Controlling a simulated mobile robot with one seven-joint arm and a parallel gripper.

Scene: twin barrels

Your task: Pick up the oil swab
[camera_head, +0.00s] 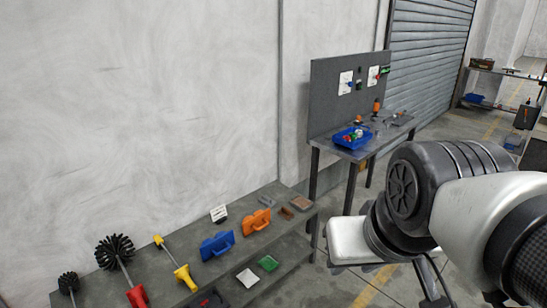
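Three long-handled tools lie on the bench at lower left. One has a yellow handle, a thin shaft and a small yellow tip (177,265); it looks most like the oil swab, but I cannot be sure. One has a red handle and a round black bristle head (115,252). A smaller black brush (68,283) is cut off by the bottom edge. My arm comes in from the right, and its white end part (348,240) is right of the bench, well apart from the tools. My fingers cannot be made out.
The grey bench (262,200) stands against a pale wall. It also holds a blue case (217,246), an orange case (256,221) and small blocks, with a green item (268,263) on a lower shelf. A workbench with a blue bin (352,138) stands behind. Floor is open at right.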

